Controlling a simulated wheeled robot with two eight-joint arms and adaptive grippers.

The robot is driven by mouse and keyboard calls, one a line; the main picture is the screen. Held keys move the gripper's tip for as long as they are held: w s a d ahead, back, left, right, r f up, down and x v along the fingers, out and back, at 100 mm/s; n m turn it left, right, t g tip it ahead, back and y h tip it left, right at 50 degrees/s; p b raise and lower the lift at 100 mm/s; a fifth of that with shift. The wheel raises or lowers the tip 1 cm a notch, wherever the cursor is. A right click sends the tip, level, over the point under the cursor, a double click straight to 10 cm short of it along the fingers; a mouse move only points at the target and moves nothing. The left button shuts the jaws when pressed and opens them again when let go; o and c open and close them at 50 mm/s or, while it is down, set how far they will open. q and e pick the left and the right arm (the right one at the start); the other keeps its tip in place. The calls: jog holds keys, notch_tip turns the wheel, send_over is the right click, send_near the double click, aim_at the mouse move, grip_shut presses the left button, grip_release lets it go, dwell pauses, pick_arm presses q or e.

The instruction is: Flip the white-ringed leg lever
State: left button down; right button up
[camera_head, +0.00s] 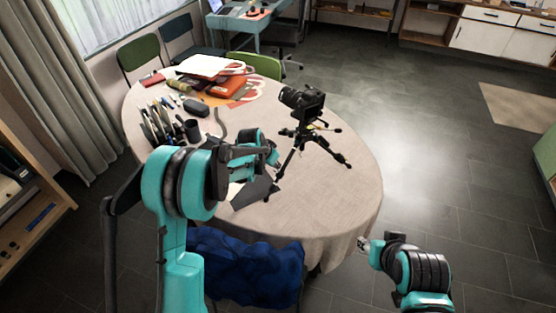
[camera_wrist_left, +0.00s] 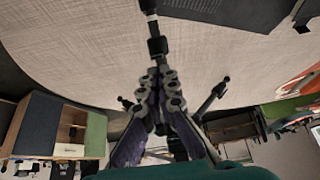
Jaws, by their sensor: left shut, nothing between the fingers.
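A black tripod (camera_head: 300,142) with a camera (camera_head: 303,101) on top stands upright on the round table, its legs spread. In the left wrist view, one tripod leg (camera_wrist_left: 153,28) runs from the top down to my fingertips. It has a dark clamp (camera_wrist_left: 157,46) just beyond them and a thin pale band higher up, perhaps the white ring. The lever itself is too small to tell. My left gripper (camera_head: 275,158) is shut and empty, close beside the tripod's left leg; its fingers (camera_wrist_left: 159,74) hide part of that leg. My right gripper (camera_head: 362,244) is low, off the table's front right edge.
The table (camera_head: 335,205) has bare cloth at its front and right. Pens, a dark cup (camera_head: 192,130), a case (camera_head: 196,107) and papers fill its left and back. A dark flat item (camera_head: 255,191) lies below my left gripper. A blue chair (camera_head: 250,272) stands at the front.

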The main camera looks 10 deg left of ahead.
pick_arm(q)
jog(key=shift+s+f, duration=0.1)
jog(key=shift+f, duration=0.1)
pick_arm(e)
jog(key=shift+w+f, duration=0.1)
pick_arm(q)
jog(key=shift+s+a+f+t+b, duration=0.15)
jog(key=shift+s+a+t+b, duration=0.1)
jog(key=shift+t+b, duration=0.25)
pick_arm(e)
jog(key=shift+s+f, duration=0.5)
jog(key=shift+s, duration=0.15)
